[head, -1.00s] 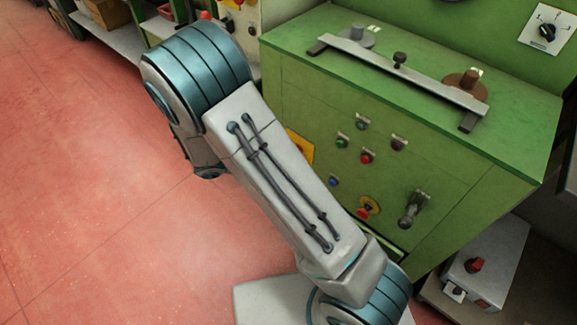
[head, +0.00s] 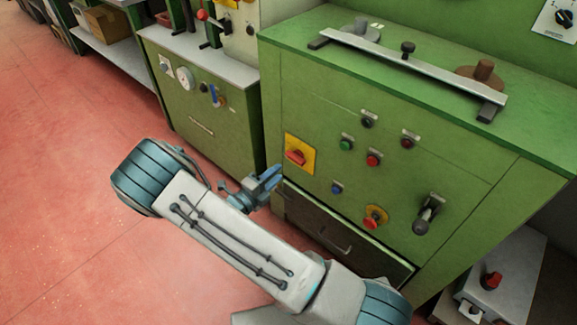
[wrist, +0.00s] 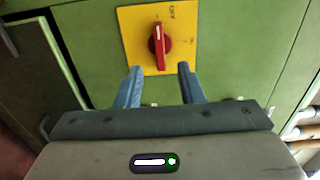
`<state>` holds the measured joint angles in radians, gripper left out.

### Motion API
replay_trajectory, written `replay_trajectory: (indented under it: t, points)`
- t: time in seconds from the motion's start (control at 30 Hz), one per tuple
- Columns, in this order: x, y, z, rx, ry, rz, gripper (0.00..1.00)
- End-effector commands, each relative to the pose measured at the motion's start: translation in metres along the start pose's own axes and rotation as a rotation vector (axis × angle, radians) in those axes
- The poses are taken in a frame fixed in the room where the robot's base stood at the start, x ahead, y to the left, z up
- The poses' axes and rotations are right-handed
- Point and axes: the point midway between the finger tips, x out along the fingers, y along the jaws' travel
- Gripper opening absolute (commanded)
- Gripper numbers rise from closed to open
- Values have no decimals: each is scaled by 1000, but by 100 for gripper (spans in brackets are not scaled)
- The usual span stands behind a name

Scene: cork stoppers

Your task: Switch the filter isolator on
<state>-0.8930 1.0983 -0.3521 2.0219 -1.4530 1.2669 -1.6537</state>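A red rotary handle (head: 296,157) sits on a square yellow plate (head: 308,142) at the left of the green cabinet front. I cannot read a name that marks it as the filter isolator. In the wrist view the handle (wrist: 159,45) stands roughly upright, its white mark toward the plate's top edge, where lettering looks like "OFF". My gripper (head: 272,176) is just in front of and below the plate in the head view. In the wrist view my gripper (wrist: 159,68) is open, its blue fingers either side of the handle's lower end, apart from it.
A red-and-yellow knob (head: 374,217), several small buttons and a dark lever (head: 427,214) are on the same front. A dark drawer (head: 340,236) lies below. A grey box with a red knob (head: 491,280) stands at right. The floor at left is clear.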

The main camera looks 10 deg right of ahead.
Motion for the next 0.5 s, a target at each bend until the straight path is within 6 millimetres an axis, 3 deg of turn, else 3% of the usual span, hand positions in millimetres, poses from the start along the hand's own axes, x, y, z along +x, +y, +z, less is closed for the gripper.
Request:
replay_trajectory:
  t: [0.2, 0.5]
  points:
    - [43, 2, -1, 2, 4, 1, 35]
    - [68, 1, 0, 2, 1, 2, 35]
